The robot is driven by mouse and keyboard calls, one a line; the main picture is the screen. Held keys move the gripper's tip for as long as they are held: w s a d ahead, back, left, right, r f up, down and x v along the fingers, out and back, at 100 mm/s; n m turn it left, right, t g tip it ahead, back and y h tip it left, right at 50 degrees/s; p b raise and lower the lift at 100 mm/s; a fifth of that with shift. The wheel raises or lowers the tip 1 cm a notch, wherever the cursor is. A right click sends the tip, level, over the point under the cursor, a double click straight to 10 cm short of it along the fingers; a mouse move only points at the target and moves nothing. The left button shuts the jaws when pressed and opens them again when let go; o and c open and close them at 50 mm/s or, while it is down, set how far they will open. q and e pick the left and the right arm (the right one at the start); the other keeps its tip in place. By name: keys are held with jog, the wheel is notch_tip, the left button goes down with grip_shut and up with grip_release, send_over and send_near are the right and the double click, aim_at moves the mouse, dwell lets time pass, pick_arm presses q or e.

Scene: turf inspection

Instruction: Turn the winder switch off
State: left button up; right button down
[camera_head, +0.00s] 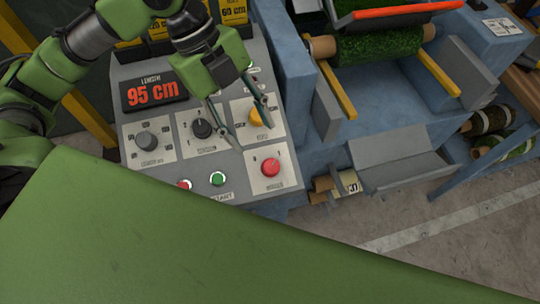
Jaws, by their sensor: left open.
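The grey control panel (222,156) carries several knobs and buttons. Its small labels are too blurred to read surely, so I cannot tell which control is the winder switch. A yellow knob (256,117) sits on a pale plate at the right. Below it a red round control (270,167) sits on another pale plate. A black knob (202,128) and a grey knob (146,140) are to the left. My left gripper (251,132) is open and empty over the yellow knob's plate. One finger partly covers the yellow knob. Contact cannot be told. My right gripper is not in view.
A display (154,89) reads 95 cm. A green button (217,179) and a partly hidden red button (185,184) lie low on the panel. The blue machine (375,92) with a turf roll (378,44) stands to the right. Floor shows at lower right.

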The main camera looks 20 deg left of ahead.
aim_at(270, 165)
pick_arm(q)
jog(key=x, duration=0.6)
jog(key=shift+s+d+r, duration=0.1)
jog(key=shift+s+d, duration=0.05)
jog(key=shift+s, duration=0.1)
jog(key=x, duration=0.4)
jog(key=shift+w, duration=0.2)
jog(key=shift+s+d+f+p, duration=0.1)
jog(key=shift+f+p, duration=0.2)
jog(key=shift+f, duration=0.1)
jog(key=shift+d+f, duration=0.15)
jog(key=shift+f, duration=0.15)
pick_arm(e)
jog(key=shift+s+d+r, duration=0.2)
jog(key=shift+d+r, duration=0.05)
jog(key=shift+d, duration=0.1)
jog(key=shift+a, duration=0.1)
pick_arm(q)
jog(key=shift+c, duration=0.7)
jog(key=c, duration=0.9)
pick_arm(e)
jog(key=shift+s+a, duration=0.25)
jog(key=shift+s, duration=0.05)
